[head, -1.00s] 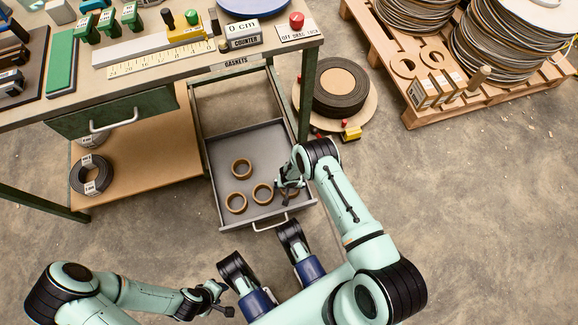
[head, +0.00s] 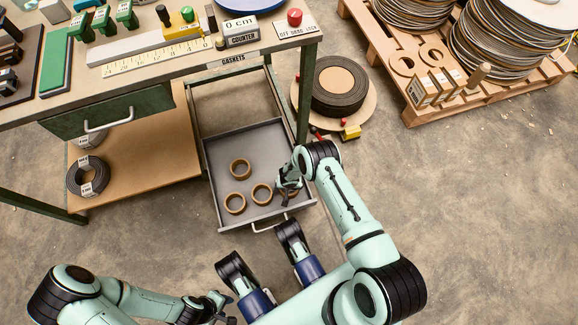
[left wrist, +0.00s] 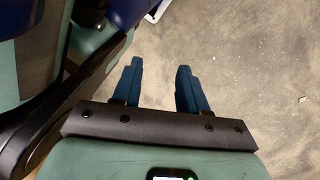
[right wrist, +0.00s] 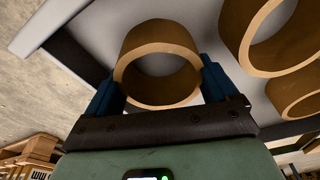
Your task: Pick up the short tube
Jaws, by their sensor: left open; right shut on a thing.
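Several brown short tubes stand in the open grey drawer in the head view; one (head: 240,169) is at the back, one (head: 235,204) front left, one (head: 262,193) in the middle. My right gripper (head: 287,185) is at the drawer's right side. In the right wrist view its blue fingers are shut on a short tube (right wrist: 160,36), one finger on each outer side. In the head view my wrist mostly hides that tube; I cannot tell if it touches the drawer floor. My left gripper (head: 222,308) is open and empty, low over the floor; its fingers (left wrist: 158,85) are apart.
The drawer (head: 215,165) hangs out below the workbench (head: 60,115). A black roll (head: 340,90) is on the floor behind, and a pallet (head: 425,115) stands at back right. Open floor lies right.

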